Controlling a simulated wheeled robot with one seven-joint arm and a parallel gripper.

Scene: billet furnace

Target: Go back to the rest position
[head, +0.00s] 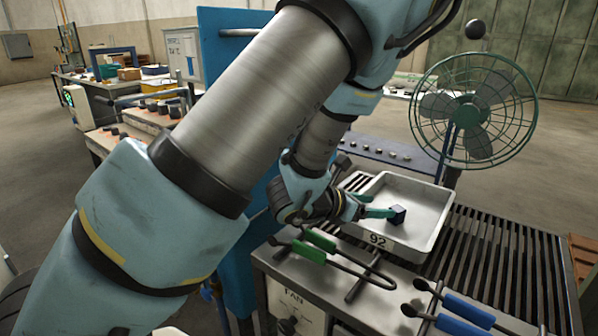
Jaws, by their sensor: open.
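My arm reaches from the lower left across the head view. My gripper (376,207) is at its far end, low over the left part of a pale metal tray (428,190) marked 92. Its teal fingers are open. Part of the gripper and the tray's left side are hidden by the arm.
The tray stands on a slatted rack (510,260). Green-handled tongs (308,250) and blue-handled tongs (464,325) lie in front. A green fan (475,108) stands behind the tray. A blue panel (240,130) rises behind my arm. Open floor lies beyond.

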